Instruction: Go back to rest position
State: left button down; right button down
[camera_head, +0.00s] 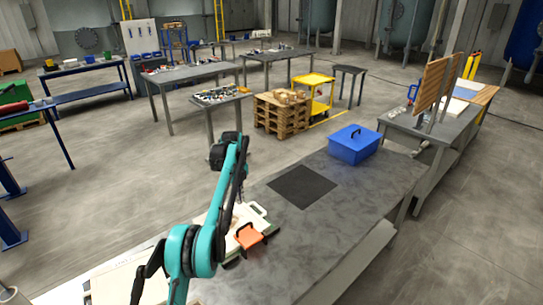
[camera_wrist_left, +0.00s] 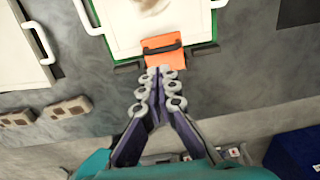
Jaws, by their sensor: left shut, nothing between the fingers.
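My left arm crosses the lower left of the head view, where its gripper tips are hard to make out. In the left wrist view my left gripper (camera_wrist_left: 160,76) is shut and empty. Its fingertips show just below an orange block with a dark handle (camera_wrist_left: 164,58); I cannot tell whether they touch it. The orange block also shows in the head view (camera_head: 249,236), beside my arm on the bench. It sits at the edge of a white, green-edged plate with white side handles (camera_wrist_left: 125,38). My right gripper is in neither view.
The grey bench (camera_head: 330,215) carries a dark square mat (camera_head: 302,186) and a blue lidded box (camera_head: 354,145) at its far end. A second white plate (camera_wrist_left: 25,60) lies at left in the wrist view. Wooden pallets (camera_head: 281,115) and a yellow cart (camera_head: 316,94) stand beyond open floor.

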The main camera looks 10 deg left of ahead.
pick_arm(q)
jog(key=s+d+r+n+t+b, duration=0.25)
jog(key=s+r+n, duration=0.35)
jog(key=s, duration=0.3)
jog(key=s+d+r+n+t+b, duration=0.1)
jog(key=s+d+r+n, duration=0.2)
jog(key=s+r+n, duration=0.4)
jog(key=s+d+f+n+t+b, duration=0.1)
jog(key=s+f+n, duration=0.5)
jog(key=s, duration=0.6)
jog(key=s+d+f+n+t+b, duration=0.1)
jog(key=s+f+n, duration=0.5)
jog(key=s, duration=0.7)
jog(key=shift+d+f+n+t+b, duration=0.3)
jog(key=shift+d+f+t+b, duration=0.1)
jog(key=shift+d+f+t, duration=0.5)
jog(key=shift+s, duration=0.1)
